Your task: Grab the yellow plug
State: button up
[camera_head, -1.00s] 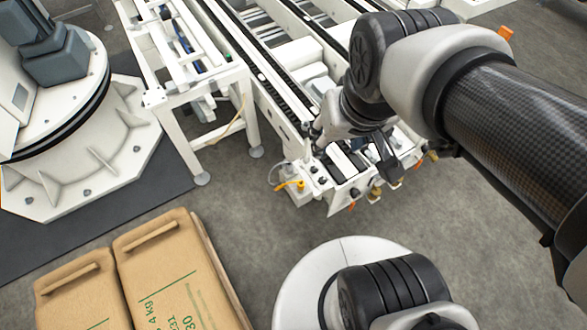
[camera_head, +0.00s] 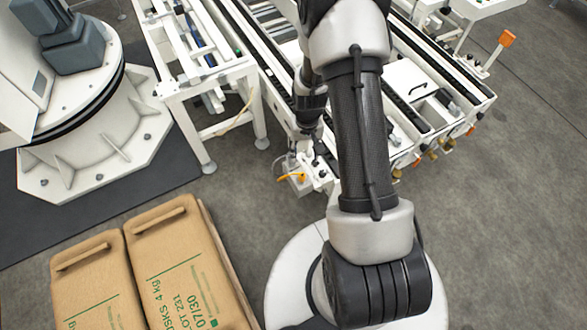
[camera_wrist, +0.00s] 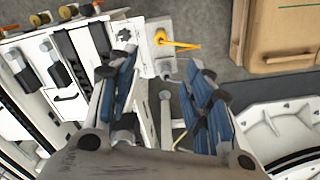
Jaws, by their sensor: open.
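The yellow plug (camera_head: 292,177) sits at a small white box (camera_head: 300,186) on the near corner of the white conveyor frame. In the wrist view the yellow plug (camera_wrist: 161,39) lies beyond my fingertips, near the top middle, with a yellow piece reaching right from it. My gripper (camera_wrist: 160,78) is open, with its two blue-padded fingers wide apart and nothing between them. The plug is apart from both fingers. In the head view my gripper (camera_head: 303,138) is close above the plug, its fingers mostly hidden by my arm.
The white conveyor (camera_head: 283,90) fills the area behind the plug, with a smaller white stand (camera_head: 208,80) to its left. Brown sacks (camera_head: 185,265) lie stacked at the lower left. A white robot base (camera_head: 90,150) stands far left. The grey floor at right is clear.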

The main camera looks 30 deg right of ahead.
jog(key=b, duration=0.4)
send_over(302, 173)
jog(key=s, duration=0.1)
notch_tip(302, 173, down, 12)
jog(key=shift+s+f, duration=0.1)
jog(key=shift+w+f+b, duration=0.25)
jog(key=shift+f+b, duration=0.35)
jog(key=shift+f, duration=0.95)
jog(key=shift+w+f+b, duration=0.2)
jog(key=shift+f+b, duration=0.35)
jog(key=shift+f, duration=1)
jog(key=shift+r, duration=0.1)
jog(key=shift+c, duration=0.6)
grip_shut()
